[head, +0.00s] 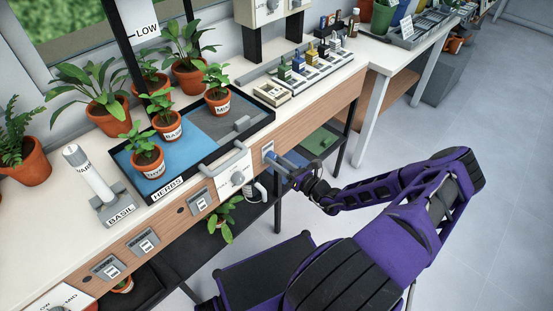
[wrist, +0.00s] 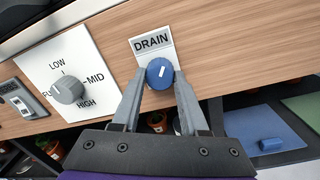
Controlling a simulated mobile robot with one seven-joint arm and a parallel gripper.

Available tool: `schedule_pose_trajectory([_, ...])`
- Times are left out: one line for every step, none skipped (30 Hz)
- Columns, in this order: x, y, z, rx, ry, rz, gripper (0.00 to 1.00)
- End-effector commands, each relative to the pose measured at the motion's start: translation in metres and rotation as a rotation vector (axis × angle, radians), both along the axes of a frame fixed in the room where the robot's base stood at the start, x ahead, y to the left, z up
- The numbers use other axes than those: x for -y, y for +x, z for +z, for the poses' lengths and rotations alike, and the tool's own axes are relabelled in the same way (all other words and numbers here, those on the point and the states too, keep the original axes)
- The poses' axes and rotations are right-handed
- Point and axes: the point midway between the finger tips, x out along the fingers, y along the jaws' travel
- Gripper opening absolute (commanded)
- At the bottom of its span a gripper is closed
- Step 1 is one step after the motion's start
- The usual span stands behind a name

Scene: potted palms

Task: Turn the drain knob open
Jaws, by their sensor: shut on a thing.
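The blue round drain knob (wrist: 160,74) sits on the wooden front panel, just below the DRAIN label (wrist: 151,42) in the wrist view. A short white mark on the knob points up and slightly right. My gripper (wrist: 160,82) has one grey finger on each side of the knob and is shut on it. In the head view my gripper (head: 277,160) reaches the bench's front panel from the right, and its fingers largely hide the knob there.
A grey LOW-MID-HIGH dial (wrist: 67,89) on a white plate is left of the knob. Above, the herb tray (head: 190,145) holds potted plants. A lower shelf carries a blue mat (wrist: 262,127) and a green mat (wrist: 304,108). The floor at right is clear.

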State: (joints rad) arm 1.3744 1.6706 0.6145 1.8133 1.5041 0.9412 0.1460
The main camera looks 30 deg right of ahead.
Motion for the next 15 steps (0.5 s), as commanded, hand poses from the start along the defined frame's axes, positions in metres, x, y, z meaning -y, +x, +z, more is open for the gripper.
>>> schedule_pose_trajectory([-0.0014, -0.0004, 0.0006, -0.015, 0.039, 0.003, 0.00])
schedule_pose_trajectory([-0.0013, -0.0004, 0.0006, -0.025, 0.067, 0.003, 0.00])
schedule_pose_trajectory([-0.0013, -0.0004, 0.0005, -0.038, 0.102, 0.003, 0.00])
schedule_pose_trajectory([-0.0011, -0.0004, 0.0003, -0.048, 0.129, 0.002, 0.00])
schedule_pose_trajectory([-0.0011, -0.0003, 0.0004, -0.057, 0.156, 0.002, 0.00])
schedule_pose_trajectory([-0.0013, -0.0003, 0.0005, -0.070, 0.192, 0.002, 0.00])
schedule_pose_trajectory([-0.0015, -0.0003, 0.0003, -0.080, 0.218, 0.003, 0.00])
schedule_pose_trajectory([-0.0017, -0.0004, 0.0002, -0.090, 0.245, 0.003, 0.00])
schedule_pose_trajectory([-0.0017, -0.0005, -0.0001, -0.104, 0.281, 0.003, 0.00])
schedule_pose_trajectory([-0.0017, -0.0006, -0.0001, -0.113, 0.307, 0.003, 0.00])
schedule_pose_trajectory([-0.0016, -0.0006, -0.0001, -0.122, 0.334, 0.002, 0.00])
schedule_pose_trajectory([-0.0014, -0.0006, 0.0000, -0.135, 0.370, 0.001, 0.00])
schedule_pose_trajectory([-0.0015, -0.0006, 0.0000, -0.144, 0.397, 0.001, 0.00])
schedule_pose_trajectory([-0.0015, -0.0005, 0.0000, -0.154, 0.423, 0.002, 0.00])
schedule_pose_trajectory([-0.0018, -0.0005, 0.0000, -0.167, 0.459, 0.001, 0.00])
